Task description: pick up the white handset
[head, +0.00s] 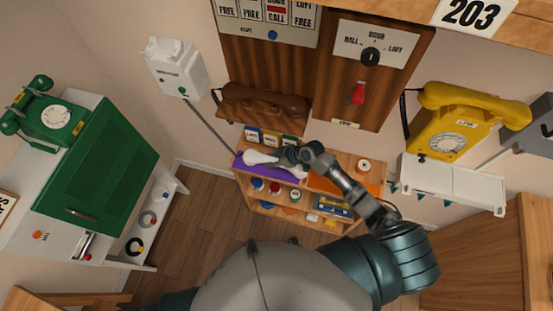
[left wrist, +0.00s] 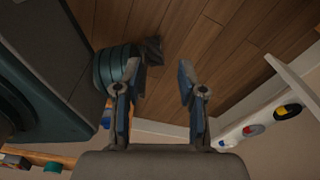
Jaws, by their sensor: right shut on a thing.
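The white handset (head: 260,158) lies along the purple top (head: 250,170) at the left of the low wooden shelf. My right gripper (head: 285,157) is shut on its right end, which the fingers partly hide. I cannot tell whether the handset is touching the surface or just above it. The white wall phone (head: 175,68) hangs on the wall at upper left, with no handset on it. My left gripper (left wrist: 163,70) is open and empty above the wooden floor in the left wrist view. It does not show in the head view.
A brown handset (head: 263,106) is on the wall panel above the shelf. A yellow phone (head: 448,127) hangs at the right, above a white ledge (head: 452,182). A green phone (head: 47,113) stands by a green cabinet (head: 88,160) at left. Small jars and boxes fill the wooden shelf (head: 240,187).

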